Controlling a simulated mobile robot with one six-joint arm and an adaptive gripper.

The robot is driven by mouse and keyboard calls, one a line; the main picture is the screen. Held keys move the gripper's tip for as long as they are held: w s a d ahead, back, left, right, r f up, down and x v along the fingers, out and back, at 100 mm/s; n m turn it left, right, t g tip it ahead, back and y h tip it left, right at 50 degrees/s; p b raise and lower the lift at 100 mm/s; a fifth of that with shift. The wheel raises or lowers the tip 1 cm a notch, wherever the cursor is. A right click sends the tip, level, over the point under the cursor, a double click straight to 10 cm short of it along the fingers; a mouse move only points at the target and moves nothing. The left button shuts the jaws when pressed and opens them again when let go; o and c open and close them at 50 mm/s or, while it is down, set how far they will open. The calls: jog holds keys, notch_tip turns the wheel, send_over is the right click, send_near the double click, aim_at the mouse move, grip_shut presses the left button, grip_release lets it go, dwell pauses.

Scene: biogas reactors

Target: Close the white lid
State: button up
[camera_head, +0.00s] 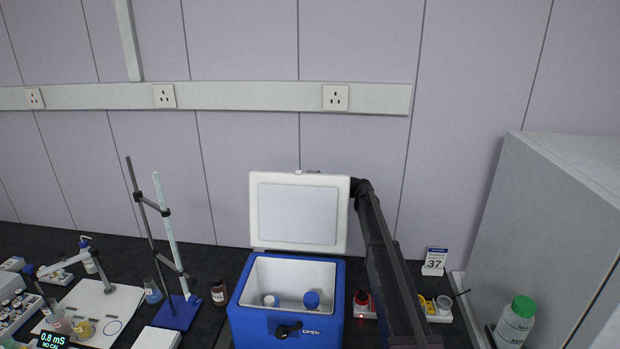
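The white lid (298,214) of the blue cooler box (340,318) stands open, about upright, along the box's back edge. The box is open at the top, with a white inside. Only a small grey bit, perhaps of my gripper (313,171), shows above the lid's top edge. The fingers are hidden behind the lid.
A burette stand (176,312) and a brown bottle (218,292) stand left of the box. A red-capped bottle (362,299) stands close on its right, near my arm. A grey cabinet (550,230) and a green-capped bottle (515,325) are at the right. The wall is behind.

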jog(key=shift+a+r, duration=0.1)
jog(key=shift+a, duration=0.2)
jog(key=shift+s, duration=0.1)
grip_shut()
jog(key=shift+a, duration=0.1)
